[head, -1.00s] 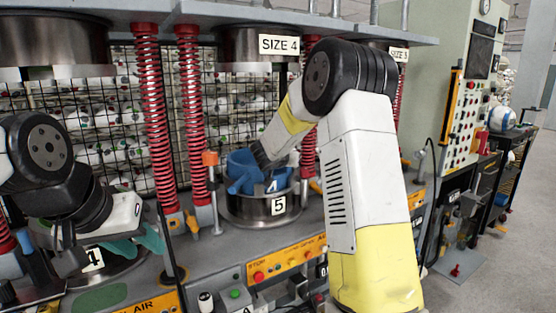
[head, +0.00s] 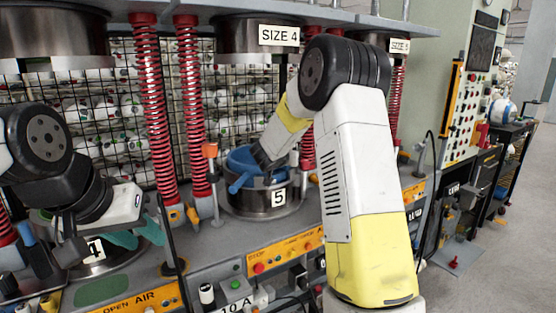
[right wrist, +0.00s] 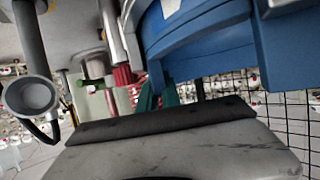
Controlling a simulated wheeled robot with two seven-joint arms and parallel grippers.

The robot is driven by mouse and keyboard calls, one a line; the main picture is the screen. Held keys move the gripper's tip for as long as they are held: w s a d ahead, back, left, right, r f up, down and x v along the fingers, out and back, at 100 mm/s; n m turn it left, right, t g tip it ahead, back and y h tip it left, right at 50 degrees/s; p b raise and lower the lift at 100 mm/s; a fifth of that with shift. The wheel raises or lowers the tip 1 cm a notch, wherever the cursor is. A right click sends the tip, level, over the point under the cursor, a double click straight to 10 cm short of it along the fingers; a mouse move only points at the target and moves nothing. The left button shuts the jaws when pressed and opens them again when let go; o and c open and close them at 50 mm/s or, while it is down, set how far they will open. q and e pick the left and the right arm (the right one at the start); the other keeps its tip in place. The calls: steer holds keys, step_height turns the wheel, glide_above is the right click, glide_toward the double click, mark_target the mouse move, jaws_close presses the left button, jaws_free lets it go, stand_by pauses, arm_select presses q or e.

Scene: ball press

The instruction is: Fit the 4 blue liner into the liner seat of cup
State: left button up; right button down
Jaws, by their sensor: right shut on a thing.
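In the right wrist view the liner (right wrist: 205,45) fills the upper right, beside the teal fingers. My left gripper (head: 138,234) has its teal fingers apart, empty, over the left cup (head: 92,262) marked 4.
Red springs (head: 193,110) stand left of the cup. An orange-topped post (head: 210,155) is close to its left side. The SIZE 4 press head (head: 245,45) hangs above. A yellow control strip (head: 290,250) runs along the front. A wire mesh stands behind.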

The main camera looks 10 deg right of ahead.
mark_target(286, 168)
steer(key=c, duration=2)
jaws_free()
steer(key=shift+f, duration=0.1)
steer(key=o, duration=0.5)
steer(key=shift+f, duration=0.1)
steer(key=shift+s+d+f, duration=0.15)
steer(key=shift+f, duration=0.1)
steer(key=shift+s+a, duration=0.55)
steer(key=shift+s, duration=0.35)
steer(key=shift+s+a, duration=0.5)
steer(key=shift+s, duration=0.45)
steer(key=shift+s+a, duration=0.55)
steer(key=shift+s, duration=0.35)
steer(key=shift+s+a+r, duration=0.15)
steer(key=shift+s+a, duration=0.05)
steer(key=shift+s, duration=0.35)
